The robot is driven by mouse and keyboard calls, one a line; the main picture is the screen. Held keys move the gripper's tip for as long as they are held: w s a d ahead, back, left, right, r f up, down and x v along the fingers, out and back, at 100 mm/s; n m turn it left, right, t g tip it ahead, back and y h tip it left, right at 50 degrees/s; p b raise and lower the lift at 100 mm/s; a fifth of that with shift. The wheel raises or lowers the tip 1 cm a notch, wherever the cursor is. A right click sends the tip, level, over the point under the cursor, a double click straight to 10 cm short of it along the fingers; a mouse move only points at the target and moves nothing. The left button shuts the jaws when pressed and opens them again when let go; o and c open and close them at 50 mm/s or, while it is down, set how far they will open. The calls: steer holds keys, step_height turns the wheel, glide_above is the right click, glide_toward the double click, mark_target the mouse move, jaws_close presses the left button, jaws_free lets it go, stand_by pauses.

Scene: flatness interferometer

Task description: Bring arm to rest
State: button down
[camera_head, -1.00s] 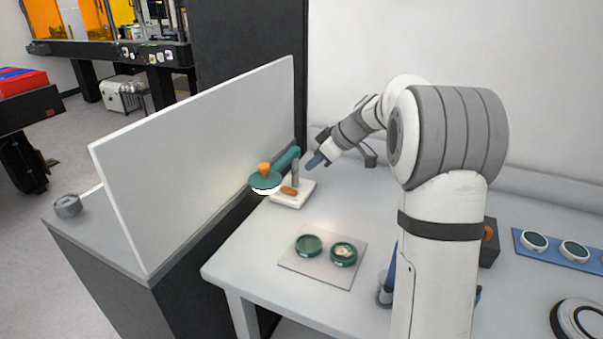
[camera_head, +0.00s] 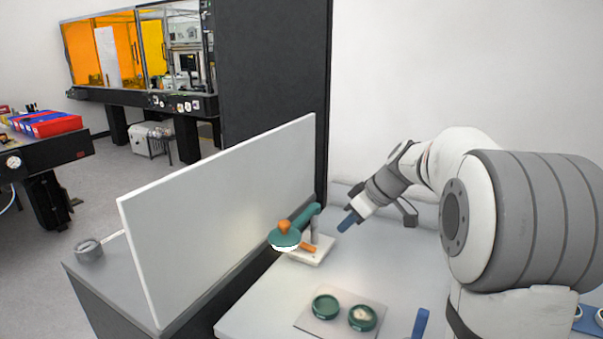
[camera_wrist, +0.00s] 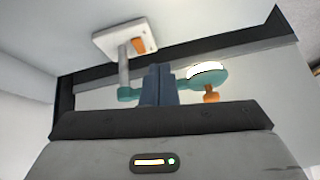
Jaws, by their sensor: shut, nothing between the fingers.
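My arm reaches over the white table from the right in the head view. My gripper (camera_head: 347,222) is at its end, with blue fingers pointing down and left. The fingers also show in the wrist view (camera_wrist: 157,86), pressed together with nothing between them. The gripper is apart from the interferometer stand (camera_head: 314,249), which has a white base, a grey post, a teal arm and a teal round head (camera_head: 284,238) with an orange knob. The stand also shows in the wrist view (camera_wrist: 126,38), beyond the fingers.
A white upright panel (camera_head: 225,215) stands left of the stand. A square mat (camera_head: 318,326) with two green round dishes (camera_head: 325,307) (camera_head: 362,318) lies at the front. A grey ring-shaped object (camera_head: 89,249) sits on the left cabinet. The table between stand and arm is clear.

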steer(key=s+a+f+m+g+h+p, duration=0.1)
steer(key=s+m+h+p, duration=0.4)
steer(key=s, duration=2.3)
steer(key=shift+m+h, duration=0.4)
steer(key=shift+m, duration=1.8)
steer(key=shift+a+f, duration=0.1)
